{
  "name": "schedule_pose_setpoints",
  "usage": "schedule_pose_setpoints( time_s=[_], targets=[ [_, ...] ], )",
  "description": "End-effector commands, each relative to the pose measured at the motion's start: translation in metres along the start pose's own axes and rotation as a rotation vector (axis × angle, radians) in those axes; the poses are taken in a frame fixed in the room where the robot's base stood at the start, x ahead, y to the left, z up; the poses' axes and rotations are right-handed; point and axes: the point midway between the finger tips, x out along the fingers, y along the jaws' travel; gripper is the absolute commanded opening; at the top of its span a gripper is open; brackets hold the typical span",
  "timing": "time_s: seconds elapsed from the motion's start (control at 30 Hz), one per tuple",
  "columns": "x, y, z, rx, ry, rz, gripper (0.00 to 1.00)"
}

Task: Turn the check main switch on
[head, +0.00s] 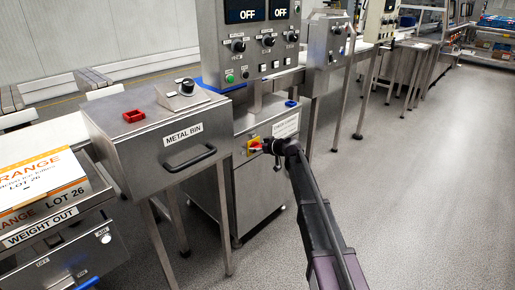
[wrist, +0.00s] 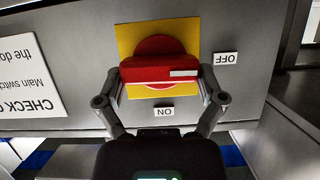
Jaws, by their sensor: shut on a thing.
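The check main switch is a red rotary handle (wrist: 150,69) on a yellow plate (wrist: 128,38), on the front of a steel cabinet. In the wrist view the handle lies level, and the white mark on its right end points toward the OFF label (wrist: 226,59). The ON label (wrist: 164,111) is below the plate in that view. My gripper (wrist: 163,77) is shut on the red handle, one finger at each end. In the head view my gripper (head: 268,147) is at the switch and hides most of the handle; the yellow plate (head: 252,143) shows beside it.
A white sign (wrist: 28,80) is beside the switch. Above the cabinet, a control panel (head: 245,55) has displays reading OFF. The metal bin (head: 160,135) with its black handle stands to the left. Open grey floor (head: 420,190) lies to the right.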

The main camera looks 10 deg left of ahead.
Motion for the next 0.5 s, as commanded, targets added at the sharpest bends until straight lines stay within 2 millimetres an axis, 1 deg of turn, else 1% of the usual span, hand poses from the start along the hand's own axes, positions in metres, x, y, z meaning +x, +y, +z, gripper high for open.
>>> schedule_pose_setpoints(
  time_s=[0.27, 0.5],
  targets=[
    [0.0018, 0.0012, 0.0007, 0.128, 0.001, -0.056, 0.41],
    [0.0025, 0.0033, 0.0021, 0.313, 0.0, -0.133, 0.41]
  ],
)
